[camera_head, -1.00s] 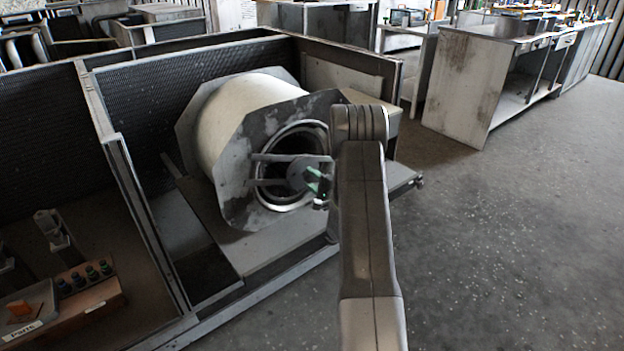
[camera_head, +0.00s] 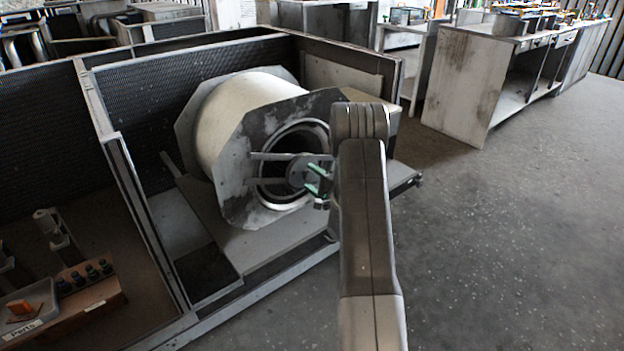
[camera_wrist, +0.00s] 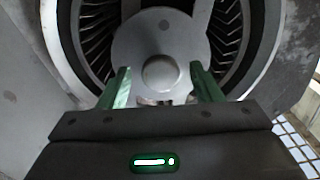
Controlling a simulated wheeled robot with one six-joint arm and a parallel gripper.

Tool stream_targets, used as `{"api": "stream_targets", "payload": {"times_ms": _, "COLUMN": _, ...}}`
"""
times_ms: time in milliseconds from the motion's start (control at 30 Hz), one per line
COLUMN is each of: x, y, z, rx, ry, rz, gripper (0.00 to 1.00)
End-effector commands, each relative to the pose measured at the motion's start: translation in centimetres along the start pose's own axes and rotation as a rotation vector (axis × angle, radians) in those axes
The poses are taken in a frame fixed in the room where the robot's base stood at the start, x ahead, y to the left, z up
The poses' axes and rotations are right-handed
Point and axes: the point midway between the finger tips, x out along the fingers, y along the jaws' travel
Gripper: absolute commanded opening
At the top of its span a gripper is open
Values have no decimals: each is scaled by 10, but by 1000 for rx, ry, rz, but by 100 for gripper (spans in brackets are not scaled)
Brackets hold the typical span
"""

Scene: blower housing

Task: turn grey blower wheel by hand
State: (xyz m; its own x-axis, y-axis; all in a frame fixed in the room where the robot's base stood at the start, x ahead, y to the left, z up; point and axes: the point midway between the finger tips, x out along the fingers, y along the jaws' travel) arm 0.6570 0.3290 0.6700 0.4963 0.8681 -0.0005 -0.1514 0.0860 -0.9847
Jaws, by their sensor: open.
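The grey blower wheel sits inside the blower housing (camera_head: 240,110); its dark vanes and round hub plate (camera_head: 300,172) show through the ring opening. In the wrist view the hub plate (camera_wrist: 145,42) has a rounded knob (camera_wrist: 160,73) at its centre, with the wheel's vanes (camera_wrist: 227,25) around it. My gripper (camera_head: 318,178) is open in front of the opening. In the wrist view my gripper (camera_wrist: 160,86) has its two green fingers on either side of the knob in the picture. I cannot tell whether they touch the hub.
Flat grey arms (camera_head: 268,156) cross the opening to the hub. A metal frame (camera_head: 128,170) with mesh walls surrounds the housing. The floor at right is clear.

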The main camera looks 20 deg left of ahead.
Motion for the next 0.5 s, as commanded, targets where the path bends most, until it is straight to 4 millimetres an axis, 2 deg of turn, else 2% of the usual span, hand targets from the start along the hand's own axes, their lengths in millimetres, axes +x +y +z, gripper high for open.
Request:
{"api": "stream_targets", "payload": {"times_ms": 167, "x": -30, "y": -1, "z": -1, "rx": 2, "ry": 5, "rz": 3, "gripper": 59}}
{"api": "stream_targets", "payload": {"times_ms": 500, "x": -106, "y": -1, "z": -2, "rx": 2, "ry": 5, "rz": 1, "gripper": 59}}
